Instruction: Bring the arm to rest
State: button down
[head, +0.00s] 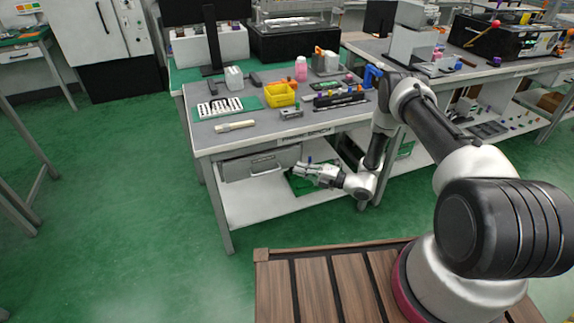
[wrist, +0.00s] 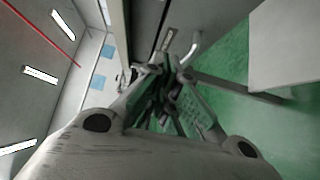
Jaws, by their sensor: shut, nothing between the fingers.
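My arm reaches forward from the right in the head view, bent at the elbow, with its end low in front of the workbench (head: 215,146). My gripper (head: 298,170) points to the left, below the tabletop and over the bench's lower shelf (head: 250,205) as seen in the picture. Its fingers are shut with nothing held. In the wrist view my gripper (wrist: 165,72) fills the middle, with its fingertips close together near a metal handle; I cannot tell whether they touch it.
A grey drawer (head: 240,166) with a handle hangs under the bench, close to my gripper. The benchtop carries a yellow bin (head: 280,96), a pink bottle (head: 301,68) and a white-handled tool (head: 235,126). Green floor (head: 120,220) is clear on the left.

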jog(key=s+d+r+n+g+h, duration=0.1)
jog(key=s+d+n+g, duration=0.1)
jog(key=s+n+g, duration=0.5)
jog(key=s+d+n+g, duration=0.2)
jog(key=s+n+g, duration=0.1)
jog(key=s+n, duration=0.7)
jog(key=s+d+r+n+t+h, duration=0.2)
jog(key=s+d+r+n+h, duration=0.3)
jog(key=r, duration=1)
jog(key=s+d+r+n+t+h, duration=0.1)
jog(key=s+d+r+n+h, duration=0.4)
jog(key=r, duration=1.1)
jog(key=s+d+r+n+t+h, duration=0.2)
jog(key=s+d+r+n+h, duration=0.2)
jog(key=s+d+r+n, duration=0.5)
notch_tip(320, 180, up, 6)
jog(key=d+n, duration=0.1)
jog(key=n, duration=0.4)
jog(key=shift+s+r+n+t+h, duration=0.2)
jog(key=shift+s+n+t+h, duration=0.1)
jog(key=shift+n+h, duration=0.1)
